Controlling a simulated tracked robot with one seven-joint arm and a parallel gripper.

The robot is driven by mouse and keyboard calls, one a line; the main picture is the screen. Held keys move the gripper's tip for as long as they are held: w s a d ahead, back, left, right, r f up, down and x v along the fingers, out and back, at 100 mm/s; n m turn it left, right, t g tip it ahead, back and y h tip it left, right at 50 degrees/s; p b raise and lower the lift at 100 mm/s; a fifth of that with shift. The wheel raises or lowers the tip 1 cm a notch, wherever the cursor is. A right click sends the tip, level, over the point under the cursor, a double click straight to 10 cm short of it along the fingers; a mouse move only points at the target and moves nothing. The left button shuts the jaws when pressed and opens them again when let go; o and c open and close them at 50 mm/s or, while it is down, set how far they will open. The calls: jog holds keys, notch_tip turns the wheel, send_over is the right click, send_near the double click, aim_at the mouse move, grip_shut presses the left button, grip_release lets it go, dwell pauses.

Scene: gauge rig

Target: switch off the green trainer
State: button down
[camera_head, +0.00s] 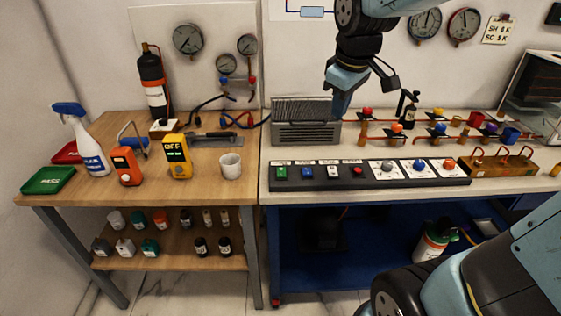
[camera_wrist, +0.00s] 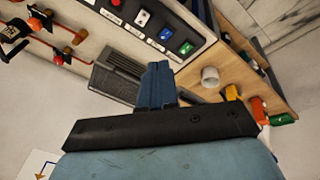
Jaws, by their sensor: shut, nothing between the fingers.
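The long dark switch panel (camera_head: 330,183) lies along the front of the right bench. At its left end is a green switch (camera_head: 282,172), which also shows in the wrist view (camera_wrist: 186,47). A blue switch (camera_head: 307,172) and a white switch (camera_head: 333,171) follow to its right, then a red button (camera_head: 357,171). My gripper (camera_head: 341,108) is shut and empty. It points down above the bench near the grey vented box, behind and above the panel, touching no switch.
The grey vented box (camera_head: 305,122) stands just behind the panel. Red pipework with coloured valves (camera_head: 397,128) is to the right. On the left bench are a white cup (camera_head: 230,166), a yellow meter (camera_head: 178,156) and an orange meter (camera_head: 126,166). Space above the panel's left end looks clear.

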jog(key=w+a+f+n+g, duration=0.1)
jog(key=w+a+f+n, duration=0.3)
jog(key=w+a, duration=0.15)
jog(key=n+g, duration=0.1)
jog(key=n, duration=0.4)
send_over(281, 169)
jog(key=s, duration=0.2)
notch_tip(281, 169, down, 6)
jog(key=shift+f, duration=0.15)
jog(key=shift+f, duration=0.1)
jog(key=f, duration=0.4)
jog(key=w+f, duration=0.1)
jog(key=f, duration=0.8)
jog(key=shift+w+f, duration=0.35)
